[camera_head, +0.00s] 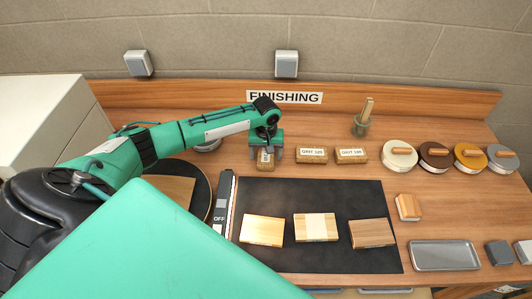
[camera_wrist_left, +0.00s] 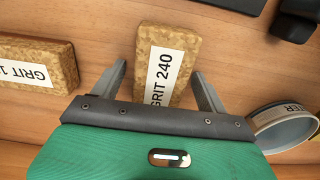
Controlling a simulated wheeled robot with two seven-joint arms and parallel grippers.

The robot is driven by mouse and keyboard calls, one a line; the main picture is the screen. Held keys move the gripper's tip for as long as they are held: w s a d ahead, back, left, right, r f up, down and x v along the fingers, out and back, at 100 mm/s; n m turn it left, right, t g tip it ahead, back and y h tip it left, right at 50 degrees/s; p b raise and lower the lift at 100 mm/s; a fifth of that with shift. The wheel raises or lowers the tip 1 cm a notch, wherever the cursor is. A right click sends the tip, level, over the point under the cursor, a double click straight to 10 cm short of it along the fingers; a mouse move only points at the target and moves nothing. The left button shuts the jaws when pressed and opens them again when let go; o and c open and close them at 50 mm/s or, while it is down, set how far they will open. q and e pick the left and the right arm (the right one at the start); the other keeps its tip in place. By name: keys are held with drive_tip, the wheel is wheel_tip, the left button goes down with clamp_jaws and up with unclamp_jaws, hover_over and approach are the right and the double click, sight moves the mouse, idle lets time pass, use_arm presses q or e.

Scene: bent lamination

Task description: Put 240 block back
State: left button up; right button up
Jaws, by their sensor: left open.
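The 240 block, a brown cork-like block with a white "GRIT 240" label, lies on the bench; it shows in the left wrist view (camera_wrist_left: 168,62) and partly under my gripper in the head view (camera_head: 265,161). My left gripper (camera_head: 267,154) is open, pointing down at the block; in the left wrist view its two fingers (camera_wrist_left: 160,88) stand on either side of the block's near end, with gaps visible. Two similar blocks, Grit 120 (camera_head: 312,155) and Grit 180 (camera_head: 351,155), stand in a row to the right. My right gripper is in neither view.
A dark mat (camera_head: 300,190) holds three wooden pieces in front. Several round lidded tins (camera_head: 400,153) stand at the right, with a metal tray (camera_head: 444,255) nearer. A pot with a brush (camera_head: 361,126) is behind the blocks. A round labelled container (camera_wrist_left: 285,128) sits beside my gripper.

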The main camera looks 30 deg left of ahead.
use_arm(q)
wheel_tip(320, 180, up, 12)
drive_tip(key=b, duration=0.2)
drive_tip(key=shift+r+b, duration=0.15)
drive_tip(key=shift+b, duration=0.15)
idle(0.4)
